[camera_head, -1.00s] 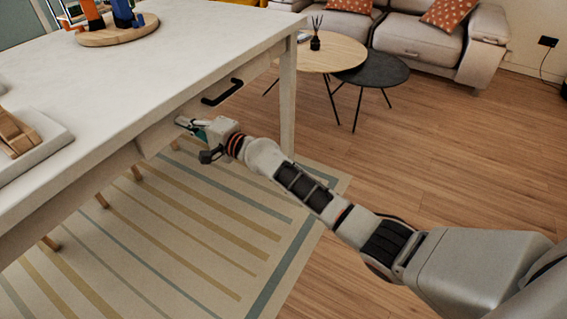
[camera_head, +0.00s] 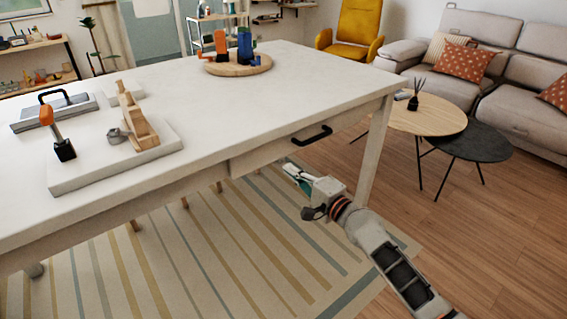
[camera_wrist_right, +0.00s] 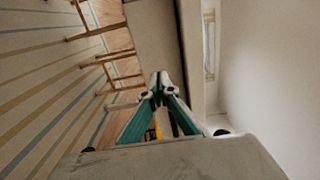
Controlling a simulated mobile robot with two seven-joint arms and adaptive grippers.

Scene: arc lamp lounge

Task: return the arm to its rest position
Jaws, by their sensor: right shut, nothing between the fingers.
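My right arm (camera_head: 390,258) reaches in from the lower right of the head view. My right gripper (camera_head: 287,164) is just in front of the white table (camera_head: 195,90), below its top and near the drawer front. It is shut and empty. In the right wrist view its green-sided fingers (camera_wrist_right: 158,82) meet at the tips, with nothing between them. I cannot tell whether the gripper touches the table. My left gripper is not in view.
A black drawer handle (camera_head: 311,135) sticks out near the gripper. The table leg (camera_head: 377,150) stands to its right. Coffee tables (camera_head: 430,118) and a sofa (camera_head: 480,60) are at the right. A striped rug (camera_head: 200,250) covers the floor below.

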